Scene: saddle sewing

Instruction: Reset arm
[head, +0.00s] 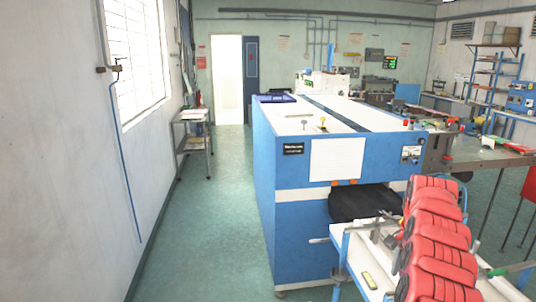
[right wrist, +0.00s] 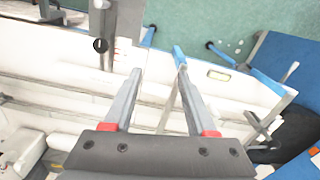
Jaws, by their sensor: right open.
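My right gripper (right wrist: 159,70) shows in the right wrist view. Its two grey fingers with red bases are spread apart, with nothing between the tips. It is above a white surface with a blue-tipped bar close to the right fingertip. I cannot make out my right gripper clearly in the head view. My left gripper is not in view. Several red padded saddle pieces (head: 440,240) stand in a row on a white table at the lower right of the head view.
A large blue and white machine (head: 310,150) fills the middle. A small shelf stand (head: 192,140) is by the left wall. The green floor (head: 205,225) left of the machine is clear.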

